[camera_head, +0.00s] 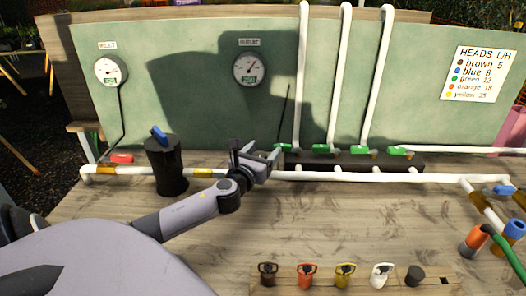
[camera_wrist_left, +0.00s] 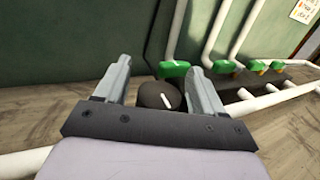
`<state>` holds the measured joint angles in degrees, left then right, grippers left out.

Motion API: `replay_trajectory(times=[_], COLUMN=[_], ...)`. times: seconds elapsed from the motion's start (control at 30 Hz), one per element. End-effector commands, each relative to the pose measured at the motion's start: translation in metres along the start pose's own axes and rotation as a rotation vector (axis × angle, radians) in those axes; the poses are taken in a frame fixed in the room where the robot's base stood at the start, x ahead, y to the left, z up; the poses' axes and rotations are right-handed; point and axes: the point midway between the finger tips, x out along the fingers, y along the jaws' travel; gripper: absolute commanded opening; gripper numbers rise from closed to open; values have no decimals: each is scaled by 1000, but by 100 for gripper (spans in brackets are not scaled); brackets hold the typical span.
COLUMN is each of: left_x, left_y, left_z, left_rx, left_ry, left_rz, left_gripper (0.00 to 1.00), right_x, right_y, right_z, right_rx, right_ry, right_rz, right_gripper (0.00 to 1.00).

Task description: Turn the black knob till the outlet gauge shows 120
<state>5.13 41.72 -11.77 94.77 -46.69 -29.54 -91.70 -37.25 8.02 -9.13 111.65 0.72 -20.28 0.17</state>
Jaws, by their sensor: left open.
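The black knob (camera_wrist_left: 158,96), round with a white line mark, sits between the fingers of my left gripper in the left wrist view. The gripper (camera_wrist_left: 158,72) is open around it; I cannot tell whether a finger touches it. In the head view my left gripper (camera_head: 256,154) is at the pipe left of the black manifold, and it hides the knob. The outlet gauge (camera_head: 249,68) is a white dial on the green board; its needle points up and right, and its green readout is too small to read. My right gripper is not in view.
The inlet gauge (camera_head: 110,71) hangs at the left. A black cylinder (camera_head: 168,165) with a blue lever stands left of my gripper. The manifold (camera_head: 350,161) with several green valves lies right of it. A rack (camera_head: 325,282) of coloured heads lies in front; the table's middle is clear.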

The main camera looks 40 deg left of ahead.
Motion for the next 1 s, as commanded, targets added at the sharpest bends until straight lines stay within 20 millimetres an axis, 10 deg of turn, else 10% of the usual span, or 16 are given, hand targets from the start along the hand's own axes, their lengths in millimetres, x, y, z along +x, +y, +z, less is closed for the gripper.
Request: replay_trajectory(times=[0.27,0.47,1.0], left_x=[2,1,1], left_y=[0,0,1], left_z=[0,0,0], left_rx=[0,0,-6], left_ry=[0,0,0], left_rz=[0,0,146], left_gripper=[69,18,18], right_x=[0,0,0], right_y=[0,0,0], right_z=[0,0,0], right_rx=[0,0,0], right_ry=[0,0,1], right_rz=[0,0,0], right_gripper=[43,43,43])
